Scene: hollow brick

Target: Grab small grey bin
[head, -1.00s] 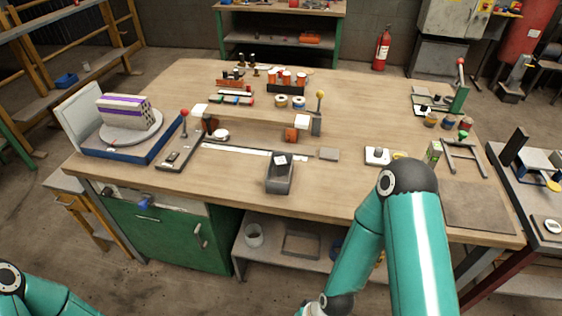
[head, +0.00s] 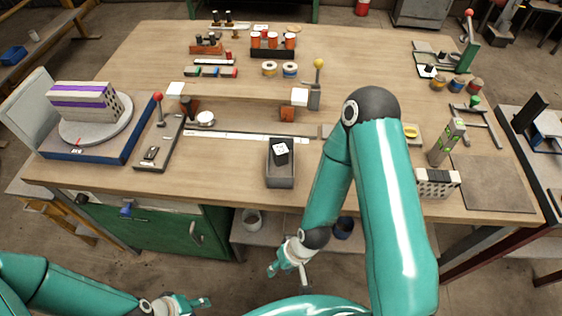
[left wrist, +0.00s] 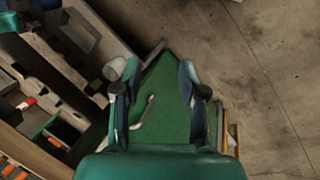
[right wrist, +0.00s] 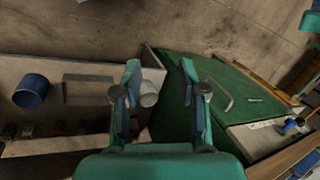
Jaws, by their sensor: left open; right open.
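The small grey bin (head: 281,180) stands upright near the table's front edge in the head view. A black block with a white marked face (head: 280,150) sits in its far end. My right gripper (head: 288,274) is open and empty, in front of the table and below its top, a little to the right of the bin. It also shows open in the right wrist view (right wrist: 159,72). My left gripper (head: 195,305) is low at the bottom of the head view, and the left wrist view (left wrist: 158,75) shows it open and empty. Neither wrist view shows the bin.
A long white strip (head: 230,136) lies just behind the bin. A turntable with a purple-striped brick (head: 85,102) is at left. A perforated block (head: 437,183) is at right. Under the table are a green cabinet (head: 160,230), a white cup (head: 252,219) and a blue cup (head: 343,228).

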